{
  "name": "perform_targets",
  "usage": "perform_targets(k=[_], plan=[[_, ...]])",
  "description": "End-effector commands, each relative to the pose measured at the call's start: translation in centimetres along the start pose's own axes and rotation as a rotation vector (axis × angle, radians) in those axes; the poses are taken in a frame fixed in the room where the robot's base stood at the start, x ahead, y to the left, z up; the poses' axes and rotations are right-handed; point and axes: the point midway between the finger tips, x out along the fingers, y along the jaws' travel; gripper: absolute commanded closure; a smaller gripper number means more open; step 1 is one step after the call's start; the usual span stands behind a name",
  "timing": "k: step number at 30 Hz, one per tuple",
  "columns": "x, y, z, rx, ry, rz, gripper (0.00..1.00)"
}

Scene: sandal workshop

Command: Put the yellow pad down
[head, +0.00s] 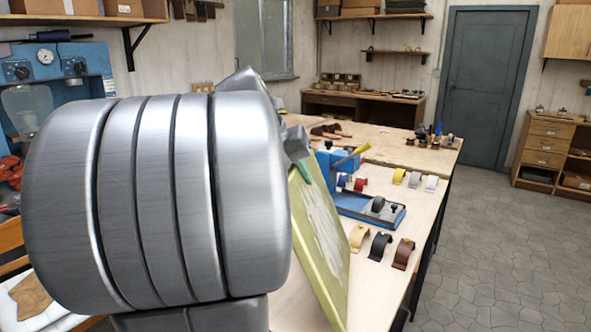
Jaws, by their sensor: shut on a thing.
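The yellow pad (312,255) is a flat yellow-green slab with a whitish patch on its face. It stands steeply tilted at the near end of the long workbench, just right of my large grey arm link. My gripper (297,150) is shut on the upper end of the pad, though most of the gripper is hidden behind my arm. The pad's lower end runs out of the bottom of the picture, so I cannot tell whether it touches the bench.
The pale workbench (377,287) carries a blue press with a tray (372,207). Several coloured straps, including a black one (380,246) and a brown one (403,253), lie right of the pad. Bare tabletop shows nearby. The tiled floor (500,262) is clear on the right.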

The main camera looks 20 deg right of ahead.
Motion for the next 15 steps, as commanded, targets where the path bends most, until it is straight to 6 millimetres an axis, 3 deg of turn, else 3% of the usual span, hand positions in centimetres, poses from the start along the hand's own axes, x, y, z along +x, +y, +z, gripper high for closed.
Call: perform_targets(k=[7,15], plan=[[2.1,0.9,-0.8,0.000,-0.005,-0.003,1.00],[2.3,1.0,-0.9,0.002,-0.008,-0.002,1.00]])
